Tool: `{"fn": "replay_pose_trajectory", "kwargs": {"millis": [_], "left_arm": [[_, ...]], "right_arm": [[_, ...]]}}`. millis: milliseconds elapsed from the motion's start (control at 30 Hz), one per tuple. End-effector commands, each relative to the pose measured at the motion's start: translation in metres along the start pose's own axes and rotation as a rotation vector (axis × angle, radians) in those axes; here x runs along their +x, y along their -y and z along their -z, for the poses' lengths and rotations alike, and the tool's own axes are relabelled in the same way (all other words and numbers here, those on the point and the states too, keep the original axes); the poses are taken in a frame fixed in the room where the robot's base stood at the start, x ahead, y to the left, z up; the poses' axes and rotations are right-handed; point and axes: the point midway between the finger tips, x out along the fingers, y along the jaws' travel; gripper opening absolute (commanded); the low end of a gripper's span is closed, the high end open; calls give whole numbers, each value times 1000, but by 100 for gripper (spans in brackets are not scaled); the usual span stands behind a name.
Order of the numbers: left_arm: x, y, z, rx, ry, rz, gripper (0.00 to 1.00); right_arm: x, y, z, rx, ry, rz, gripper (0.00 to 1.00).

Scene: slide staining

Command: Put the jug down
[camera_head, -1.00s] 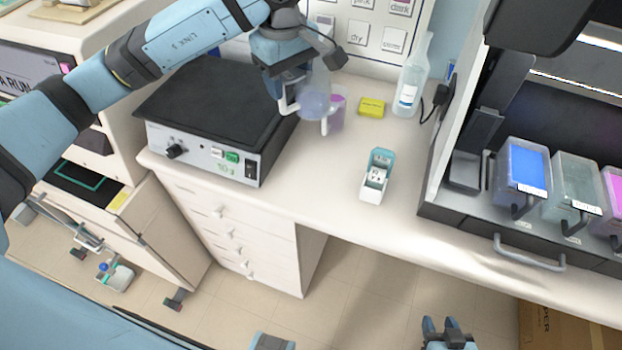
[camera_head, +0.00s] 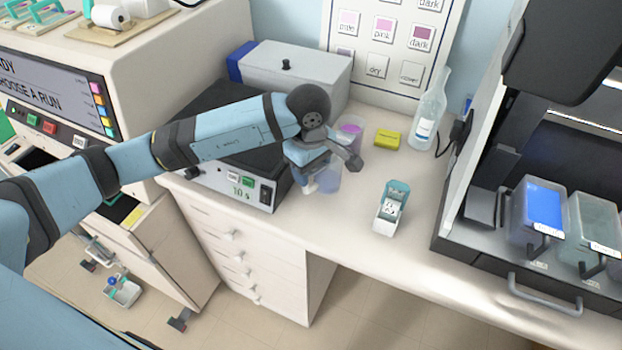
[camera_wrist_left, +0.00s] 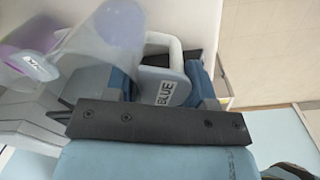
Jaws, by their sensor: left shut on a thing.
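The jug (camera_head: 329,180) is clear with a bluish tint. It is in front of the heater's right end, low over the white bench top (camera_head: 335,222); I cannot tell whether it touches the bench. My left gripper (camera_head: 309,179) is shut on its handle, and the wrist partly hides the jug. In the left wrist view the clear jug wall (camera_wrist_left: 118,32) and the handle with a "BLUE" label (camera_wrist_left: 165,90) show between the fingers (camera_wrist_left: 165,78). My right gripper is out of view.
A jug with pink contents (camera_head: 350,134) stands just behind. A yellow block (camera_head: 387,138), a clear bottle (camera_head: 428,120) and an open slide box (camera_head: 391,212) are to the right. The black-topped heater (camera_head: 205,125) is left. Bench is free between jug and slide box.

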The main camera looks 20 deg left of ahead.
Motion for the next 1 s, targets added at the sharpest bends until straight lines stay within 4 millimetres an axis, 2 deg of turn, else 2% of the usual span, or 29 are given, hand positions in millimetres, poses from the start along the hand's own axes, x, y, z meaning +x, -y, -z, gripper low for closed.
{"fn": "replay_pose_trajectory", "kwargs": {"millis": [300,700,733,800,833,1000], "left_arm": [[40,2,-1,0,1,2,9],[46,2,0,1,0,0,9],[45,2,0,1,0,1,56],[44,2,0,1,0,1,73],[44,2,0,1,0,1,75],[44,2,0,1,0,1,75]], "right_arm": [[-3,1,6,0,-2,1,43],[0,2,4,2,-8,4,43],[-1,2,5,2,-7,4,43],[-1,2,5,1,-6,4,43],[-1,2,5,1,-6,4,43],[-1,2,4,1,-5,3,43]]}}
